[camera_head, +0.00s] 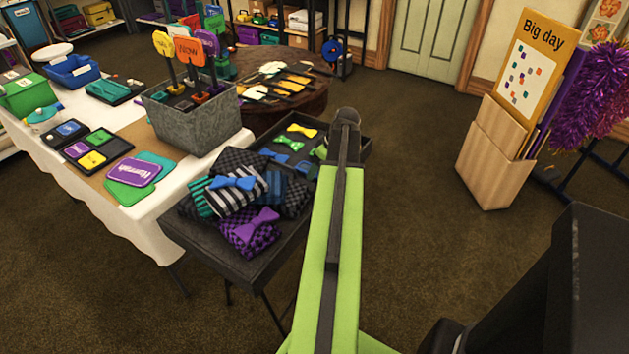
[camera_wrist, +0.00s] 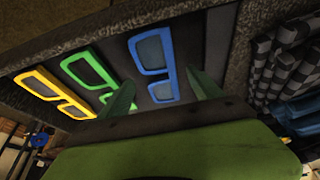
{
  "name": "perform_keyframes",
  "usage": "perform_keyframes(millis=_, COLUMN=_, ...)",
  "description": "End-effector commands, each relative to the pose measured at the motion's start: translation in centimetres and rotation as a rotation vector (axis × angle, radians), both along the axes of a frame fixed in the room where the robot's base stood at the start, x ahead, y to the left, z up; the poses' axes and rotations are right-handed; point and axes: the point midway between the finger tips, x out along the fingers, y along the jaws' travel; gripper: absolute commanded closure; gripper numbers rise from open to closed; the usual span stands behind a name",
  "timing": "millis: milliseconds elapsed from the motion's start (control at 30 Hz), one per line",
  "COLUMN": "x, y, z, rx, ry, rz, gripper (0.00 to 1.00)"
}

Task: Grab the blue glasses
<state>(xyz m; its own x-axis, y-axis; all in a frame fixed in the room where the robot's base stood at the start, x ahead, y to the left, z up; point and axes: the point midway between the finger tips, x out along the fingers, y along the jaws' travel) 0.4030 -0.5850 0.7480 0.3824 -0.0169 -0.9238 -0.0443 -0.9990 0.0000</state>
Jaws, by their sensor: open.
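In the wrist view, the blue glasses (camera_wrist: 152,66) lie in a dark, grey-lined tray (camera_wrist: 215,40), at the right end of a row. Green glasses (camera_wrist: 88,72) and yellow glasses (camera_wrist: 50,92) lie to their left. My gripper (camera_wrist: 164,94) is open and empty, with one green finger on each side of the lower part of the blue glasses. I cannot tell whether the fingers touch them. In the head view, my arm reaches over the dark display tray (camera_head: 362,152) and hides part of it. I cannot make out the blue glasses for certain there.
Patterned folded cloths with bow ties (camera_head: 232,183) sit beside the tray; checked cloth (camera_wrist: 290,60) also shows at the right of the wrist view. A grey bin (camera_head: 190,115) stands on the white-draped table (camera_head: 160,215). Open floor lies right of my arm, before a wooden stand (camera_head: 490,160).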

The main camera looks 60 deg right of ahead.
Motion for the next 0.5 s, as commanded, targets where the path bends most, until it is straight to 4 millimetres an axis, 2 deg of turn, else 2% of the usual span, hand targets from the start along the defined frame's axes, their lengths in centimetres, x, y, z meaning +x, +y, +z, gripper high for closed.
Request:
perform_keyframes(millis=33, x=0.34, y=-0.07, z=-1.70, rx=0.000, ry=0.000, rz=0.000, gripper=0.25)
perform_keyframes(millis=67, x=0.47, y=-0.07, z=-1.93, rx=0.000, ry=0.000, rz=0.000, gripper=0.25)
perform_keyframes(millis=300, x=0.65, y=-0.03, z=-1.64, rx=0.000, ry=0.000, rz=-0.001, gripper=0.25)
perform_keyframes(millis=500, x=0.66, y=-0.01, z=-1.63, rx=0.000, ry=0.000, rz=0.000, gripper=0.50)
